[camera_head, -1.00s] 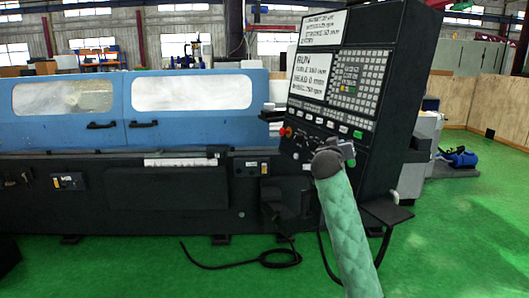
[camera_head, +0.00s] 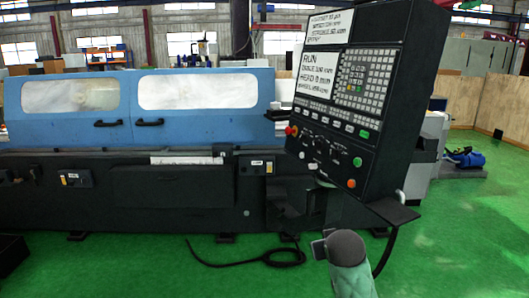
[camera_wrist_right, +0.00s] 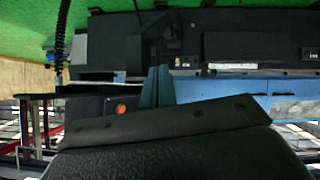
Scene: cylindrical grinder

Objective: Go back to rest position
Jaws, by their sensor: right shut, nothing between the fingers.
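My right gripper (camera_head: 321,247) is at the lower middle of the head view, at the end of my green-sleeved arm. It is low in front of the machine, below the control panel (camera_head: 375,122), and apart from it. In the right wrist view, the fingers (camera_wrist_right: 157,85) are together with nothing held. That view shows the scene upside down. My left gripper is not in view.
The grinder, with blue doors (camera_head: 195,104) and a dark base (camera_head: 165,190), fills the left and middle. A small black shelf (camera_head: 393,213) juts out under the panel. A black cable (camera_head: 245,262) lies on the green floor (camera_head: 130,270), which is otherwise mostly clear.

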